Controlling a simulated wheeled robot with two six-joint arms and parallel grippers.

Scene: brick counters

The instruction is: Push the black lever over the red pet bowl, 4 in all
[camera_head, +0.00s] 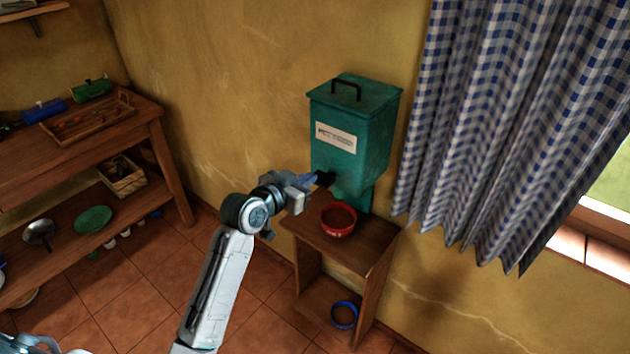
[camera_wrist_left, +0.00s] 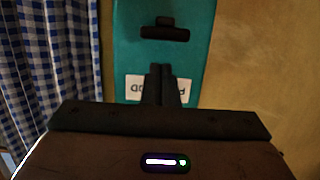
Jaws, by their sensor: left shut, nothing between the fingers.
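The green pet food dispenser (camera_head: 358,120) is fixed on the wall, with a white label and a black handle on its lid. The black lever (camera_head: 325,178) sits low on its front; it also shows in the left wrist view (camera_wrist_left: 165,32). The red pet bowl (camera_head: 338,219) stands below on a small wooden stand; its contents are too small to tell. My left gripper (camera_head: 313,181) is shut and empty, close in front of the lever. In the left wrist view its fingers (camera_wrist_left: 161,72) point at the dispenser; I cannot tell whether they touch the lever.
The wooden stand (camera_head: 368,250) has a blue bowl (camera_head: 344,314) on its lower shelf. A checked curtain (camera_head: 500,120) hangs close on the right. A wooden shelf table (camera_head: 90,145) at left holds a tray and green and blue items. Tiled floor lies open between.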

